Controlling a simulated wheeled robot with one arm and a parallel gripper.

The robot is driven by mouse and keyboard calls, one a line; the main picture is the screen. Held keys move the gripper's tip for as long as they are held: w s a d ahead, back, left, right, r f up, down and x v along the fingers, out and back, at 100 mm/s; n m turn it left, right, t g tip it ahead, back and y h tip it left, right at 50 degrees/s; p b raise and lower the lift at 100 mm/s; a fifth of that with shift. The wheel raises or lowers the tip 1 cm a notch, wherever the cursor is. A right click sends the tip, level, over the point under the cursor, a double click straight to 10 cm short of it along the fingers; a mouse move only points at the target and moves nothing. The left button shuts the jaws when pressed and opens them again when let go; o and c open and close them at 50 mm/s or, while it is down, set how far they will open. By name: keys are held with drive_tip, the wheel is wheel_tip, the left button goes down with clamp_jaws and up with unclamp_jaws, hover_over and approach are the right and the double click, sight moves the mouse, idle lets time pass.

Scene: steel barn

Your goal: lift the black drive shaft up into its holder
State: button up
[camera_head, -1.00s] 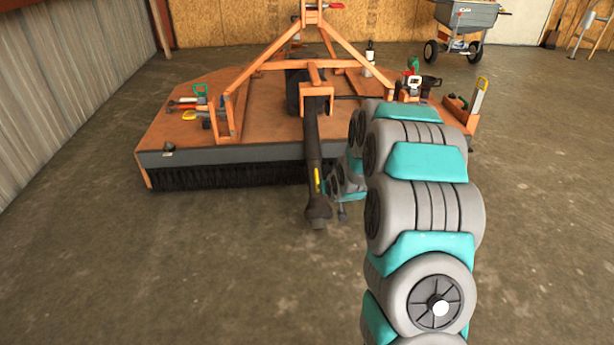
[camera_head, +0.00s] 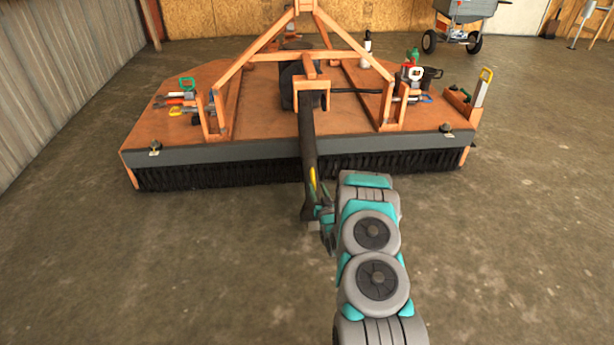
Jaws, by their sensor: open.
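The black drive shaft (camera_head: 309,150) slopes down from the orange mower deck (camera_head: 245,125), past its front edge, with its free end low near the floor. A yellow label shows on its lower part. An orange bracket (camera_head: 313,84), which looks like the holder, stands over the shaft's upper part. The shaft lies below the bracket's top bar. My gripper (camera_head: 320,214) is open, at the right side of the shaft's lower end. My arm comes in from the lower right. The fingers are small and partly hidden, so I cannot tell whether they touch the shaft.
Orange frame bars (camera_head: 350,45) rise over the deck. Hand tools (camera_head: 182,100) lie on the deck's left, and more items (camera_head: 412,75) stand on its right. A black brush skirt (camera_head: 220,176) hangs along the front. The concrete floor (camera_head: 170,270) in front is clear.

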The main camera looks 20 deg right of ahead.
sight(314, 179)
drive_tip(key=shift+w+d+f, duration=0.1)
drive_tip(key=shift+w+d, duration=0.1)
drive_tip(key=shift+w, duration=1.1)
drive_tip(key=shift+w+d+r, duration=0.1)
drive_tip(key=shift+w+d, duration=0.15)
drive_tip(key=shift+w, duration=1)
drive_tip(key=shift+w+d+f, duration=0.1)
drive_tip(key=shift+w+d, duration=0.1)
drive_tip(key=shift+w, duration=1.1)
drive_tip(key=shift+c, duration=0.4)
clamp_jaws()
